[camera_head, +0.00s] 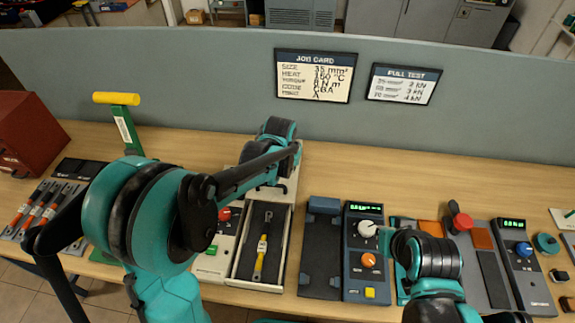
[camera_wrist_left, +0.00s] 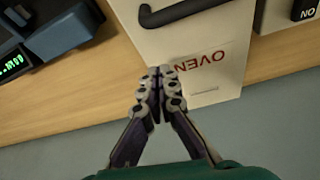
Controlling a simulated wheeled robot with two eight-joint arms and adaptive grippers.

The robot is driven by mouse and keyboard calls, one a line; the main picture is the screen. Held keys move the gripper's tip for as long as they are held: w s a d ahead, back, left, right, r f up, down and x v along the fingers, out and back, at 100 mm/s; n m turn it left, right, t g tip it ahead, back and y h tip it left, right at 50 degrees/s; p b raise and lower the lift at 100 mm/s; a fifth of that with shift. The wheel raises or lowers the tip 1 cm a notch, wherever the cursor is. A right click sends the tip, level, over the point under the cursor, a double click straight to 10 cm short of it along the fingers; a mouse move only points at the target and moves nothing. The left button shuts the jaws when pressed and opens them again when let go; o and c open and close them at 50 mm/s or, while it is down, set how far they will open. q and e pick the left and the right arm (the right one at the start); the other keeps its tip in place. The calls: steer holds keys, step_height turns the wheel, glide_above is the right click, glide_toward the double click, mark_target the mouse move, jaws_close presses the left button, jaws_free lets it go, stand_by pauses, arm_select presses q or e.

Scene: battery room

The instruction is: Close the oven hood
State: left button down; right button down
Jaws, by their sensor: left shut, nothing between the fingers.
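The oven (camera_head: 234,262) stands on the bench with its hood (camera_head: 294,182) raised at the back. Its dark chamber is open at the top, and a yellow-handled tool (camera_head: 262,250) lies in it. In the left wrist view the cream hood (camera_wrist_left: 190,48) shows its red OVEN lettering and a black bar handle (camera_wrist_left: 182,12). My left gripper (camera_wrist_left: 158,72) is shut and empty, its tips over the hood's lettered face near one edge; contact cannot be told. In the head view my left arm reaches behind the hood and its fingers are hidden.
A blue-grey device with a green display (camera_head: 364,252) stands right of the oven. A green press with a yellow handle (camera_head: 122,120) and a red box (camera_head: 28,132) are at the left. A grey partition (camera_head: 200,85) rises behind the bench. The bench behind the devices is mostly clear.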

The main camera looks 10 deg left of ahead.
arm_select(q)
steer(key=s, duration=0.2)
steer(key=s+f, duration=0.1)
steer(key=shift+a+f, duration=0.1)
steer(key=shift+a, duration=0.15)
steer(key=shift+s+b, duration=0.3)
steer(key=shift+s, duration=0.1)
steer(key=shift+s, duration=0.1)
steer(key=s+p, duration=0.5)
steer(key=s, duration=2)
steer(key=shift+s, duration=0.25)
steer(key=shift+s+f, duration=0.1)
